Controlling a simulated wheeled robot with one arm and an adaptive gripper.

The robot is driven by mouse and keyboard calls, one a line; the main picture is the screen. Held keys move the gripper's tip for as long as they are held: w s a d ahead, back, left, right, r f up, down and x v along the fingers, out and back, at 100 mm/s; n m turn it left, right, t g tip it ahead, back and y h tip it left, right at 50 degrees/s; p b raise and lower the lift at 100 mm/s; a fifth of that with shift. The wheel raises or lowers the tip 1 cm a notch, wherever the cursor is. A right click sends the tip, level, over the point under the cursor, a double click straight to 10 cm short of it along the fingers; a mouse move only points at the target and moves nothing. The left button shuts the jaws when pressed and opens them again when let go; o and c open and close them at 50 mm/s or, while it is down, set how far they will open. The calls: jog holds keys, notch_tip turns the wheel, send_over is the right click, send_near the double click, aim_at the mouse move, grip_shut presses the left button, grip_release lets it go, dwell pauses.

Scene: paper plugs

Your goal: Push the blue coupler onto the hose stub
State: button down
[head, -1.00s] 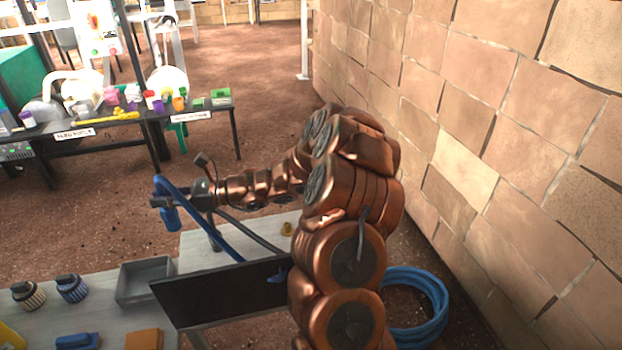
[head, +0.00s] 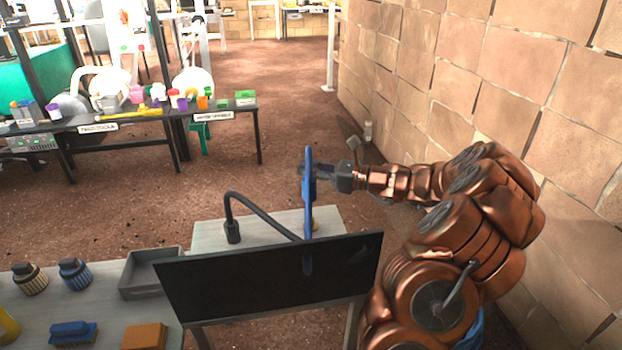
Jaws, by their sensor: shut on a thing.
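My gripper (head: 312,173) is shut on the blue coupler (head: 308,185), above the pale table beyond the dark panel. A small brass-coloured piece (head: 315,226), possibly the hose stub, shows on the table just beside the blue line. The blue line partly covers it. I cannot tell whether the coupler touches it.
A dark panel (head: 260,290) stands in front of the pale table (head: 272,222). A black gooseneck (head: 234,205) arches left of the coupler. A grey tray (head: 140,285), two capped plugs (head: 73,273), a blue brush (head: 73,333) and an orange block (head: 145,337) lie left. A stone wall rises right.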

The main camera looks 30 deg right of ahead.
aim_at(311, 186)
jog(key=shift+s+d+r+p, duration=0.1)
jog(key=shift+d+r+p, duration=0.05)
jog(key=shift+p, duration=0.5)
jog(key=shift+f+b, duration=0.45)
jog(key=shift+f, duration=2.6)
jog(key=shift+p, duration=1.1)
jog(key=shift+f, duration=2.1)
jog(key=c, duration=1)
grip_release()
jog(key=shift+c, duration=0.2)
jog(key=v, duration=1.2)
